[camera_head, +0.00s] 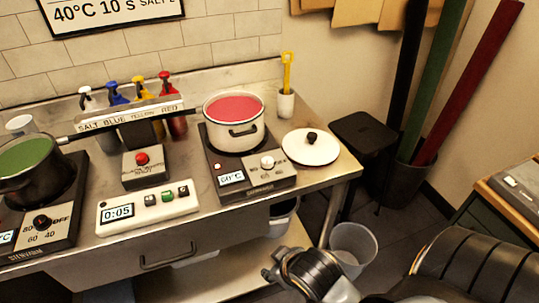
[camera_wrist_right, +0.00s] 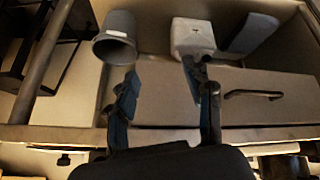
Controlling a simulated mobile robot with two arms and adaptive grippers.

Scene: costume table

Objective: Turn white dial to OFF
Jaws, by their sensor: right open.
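The white dial (camera_head: 267,161) sits on the front panel of the right hot plate (camera_head: 240,189), beside a small display (camera_head: 231,178) and a red light. Its exact setting is too small to read. A white pot of red liquid (camera_head: 233,108) stands on that hot plate. My right gripper (camera_head: 283,268) is low in front of the table edge, below and apart from the dial. In the right wrist view its two fingers (camera_wrist_right: 165,90) are spread with nothing between them. My left gripper is not in view.
A white lid (camera_head: 311,147) lies right of the hot plate. A timer box (camera_head: 147,207) and a red-button box (camera_head: 143,165) stand to its left. Another hot plate with a black dial (camera_head: 42,222) holds a dark pot (camera_head: 29,166). A bin (camera_head: 354,246) stands on the floor.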

